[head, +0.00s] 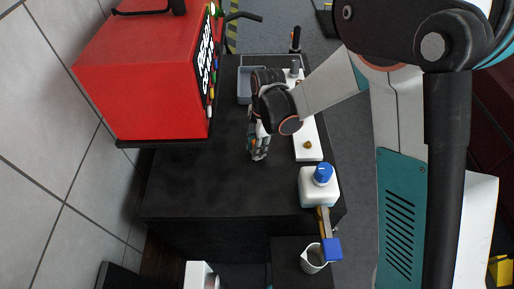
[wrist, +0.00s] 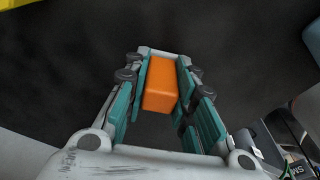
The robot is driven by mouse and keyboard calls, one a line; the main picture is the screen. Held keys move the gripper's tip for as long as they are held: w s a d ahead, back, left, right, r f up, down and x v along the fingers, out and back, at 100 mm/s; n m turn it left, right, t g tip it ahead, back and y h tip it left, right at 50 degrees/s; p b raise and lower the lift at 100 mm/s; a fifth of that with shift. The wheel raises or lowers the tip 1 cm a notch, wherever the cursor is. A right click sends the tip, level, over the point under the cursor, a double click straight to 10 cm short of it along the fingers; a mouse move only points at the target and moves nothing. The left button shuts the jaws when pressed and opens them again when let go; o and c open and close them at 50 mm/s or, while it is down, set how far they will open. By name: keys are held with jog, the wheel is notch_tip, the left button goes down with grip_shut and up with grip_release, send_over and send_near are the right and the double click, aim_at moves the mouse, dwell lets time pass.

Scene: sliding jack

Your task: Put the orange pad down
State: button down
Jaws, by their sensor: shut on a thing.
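The orange pad (wrist: 160,88) is a small block with rounded edges, seen in the wrist view between the teal fingers of my gripper (wrist: 166,78). The fingers are shut on it from both sides. Dark table surface shows around and beyond the pad. In the head view my gripper (head: 259,148) points down over the middle of the black table top (head: 200,185). The pad cannot be made out clearly in that view. I cannot tell whether the pad touches the table.
A large red box (head: 145,80) stands at the back left of the table. A white bottle with a blue cap (head: 318,188) stands at the front right, near a white plate with a brass knob (head: 308,148). A grey tray (head: 244,84) lies behind. The front left table top is clear.

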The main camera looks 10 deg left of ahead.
jog(key=shift+f, duration=0.15)
jog(key=c, duration=1.3)
grip_release()
jog(key=shift+c, duration=0.2)
notch_tip(320, 180, up, 12)
jog(key=d+p, duration=0.1)
jog(key=p, duration=0.3)
jog(key=shift+w, duration=0.45)
jog(key=shift+d, duration=0.1)
